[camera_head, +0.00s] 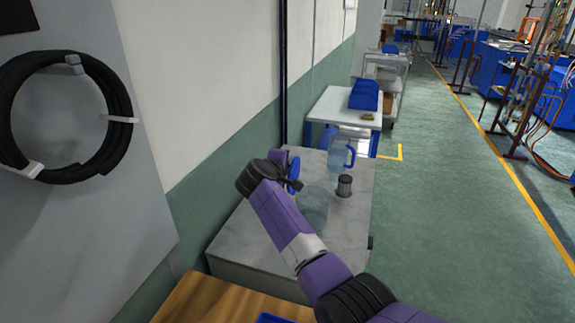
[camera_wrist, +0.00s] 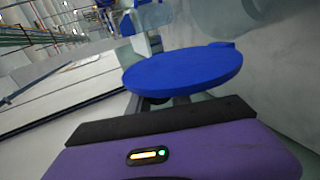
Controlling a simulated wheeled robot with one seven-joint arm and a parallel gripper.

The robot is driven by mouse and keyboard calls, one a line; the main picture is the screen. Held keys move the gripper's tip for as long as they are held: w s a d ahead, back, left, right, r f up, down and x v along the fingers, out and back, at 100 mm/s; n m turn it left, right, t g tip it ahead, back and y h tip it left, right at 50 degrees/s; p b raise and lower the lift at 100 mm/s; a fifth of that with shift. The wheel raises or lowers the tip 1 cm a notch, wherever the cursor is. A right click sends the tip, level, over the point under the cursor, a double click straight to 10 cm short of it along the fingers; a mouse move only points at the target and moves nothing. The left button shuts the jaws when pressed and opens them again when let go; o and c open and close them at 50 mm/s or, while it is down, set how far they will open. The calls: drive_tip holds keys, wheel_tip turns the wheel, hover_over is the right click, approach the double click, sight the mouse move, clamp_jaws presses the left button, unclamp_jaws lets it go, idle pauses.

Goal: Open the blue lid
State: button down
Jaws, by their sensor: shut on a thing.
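The blue lid (camera_head: 294,169) is a round disc, seen tilted steeply on its edge beside the end of my arm in the head view. In the wrist view the blue lid (camera_wrist: 185,72) lies just past my gripper (camera_wrist: 178,100), which is shut on it at a part mostly hidden under the disc. My gripper (camera_head: 294,184) is over the grey table in the head view, and its fingers are small and partly hidden. A clear container (camera_head: 313,206) stands on the table just right of my gripper, its top apart from the lid.
The grey table (camera_head: 355,214) also holds a clear jug with a blue handle (camera_head: 341,154) and a dark-topped small jar (camera_head: 344,186). A wall stands close on the left. A white table with blue bins (camera_head: 364,95) is behind. The floor on the right is clear.

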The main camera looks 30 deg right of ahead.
drive_tip(key=c, duration=1.2)
unclamp_jaws()
drive_tip(key=shift+c, duration=0.2)
drive_tip(key=shift+a, duration=0.1)
drive_tip(key=v, duration=0.7)
drive_tip(key=shift+s+r+b, duration=0.15)
drive_tip(key=shift+s+b, duration=0.1)
drive_tip(key=shift+b, duration=0.15)
drive_tip(key=shift+a, duration=0.15)
